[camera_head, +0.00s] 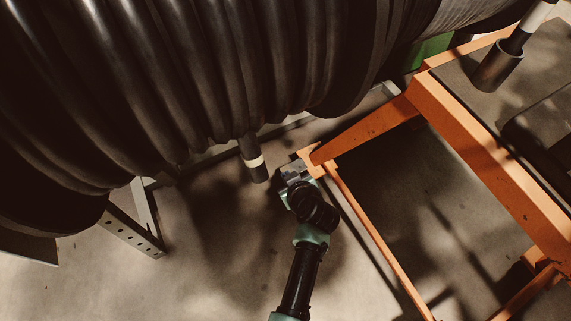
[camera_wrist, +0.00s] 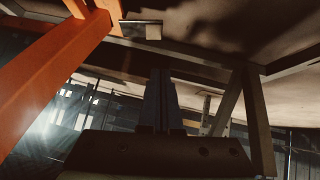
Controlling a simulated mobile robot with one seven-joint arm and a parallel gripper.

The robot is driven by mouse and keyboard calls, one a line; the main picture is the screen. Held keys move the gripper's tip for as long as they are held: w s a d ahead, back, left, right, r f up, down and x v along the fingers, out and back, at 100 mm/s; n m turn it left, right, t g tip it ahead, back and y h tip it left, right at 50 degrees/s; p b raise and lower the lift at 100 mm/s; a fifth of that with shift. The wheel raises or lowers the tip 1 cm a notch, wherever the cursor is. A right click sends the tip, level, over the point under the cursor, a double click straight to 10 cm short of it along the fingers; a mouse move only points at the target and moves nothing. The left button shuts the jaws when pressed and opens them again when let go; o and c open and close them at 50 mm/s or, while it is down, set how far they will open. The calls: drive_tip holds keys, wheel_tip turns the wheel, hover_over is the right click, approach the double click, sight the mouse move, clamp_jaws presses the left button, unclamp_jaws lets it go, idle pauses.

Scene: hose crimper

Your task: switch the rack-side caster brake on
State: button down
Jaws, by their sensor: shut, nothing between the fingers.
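The rack-side caster and its brake are not clearly visible in the head view. There, my gripper (camera_head: 291,170) is low by the near corner of the orange cart frame (camera_head: 374,128), on the side facing the hose rack. In the wrist view, the shut fingers (camera_wrist: 161,78) stand together in the middle, with nothing between them. A small flat plate with a pale patch (camera_wrist: 153,32) lies beyond the fingertips, beside the orange frame (camera_wrist: 50,80). It may be the brake pedal, but I cannot tell. It looks apart from the fingers.
A large black coiled hose (camera_head: 190,70) hangs on the left, its dark end with a pale band (camera_head: 253,160) pointing down just left of my gripper. Grey rack feet (camera_head: 135,228) stand on the floor. Open floor (camera_head: 200,275) lies at the lower left.

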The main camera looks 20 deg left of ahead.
drive_tip(key=shift+p+v, duration=0.75)
drive_tip(key=shift+v, duration=1)
drive_tip(key=shift+a, duration=0.1)
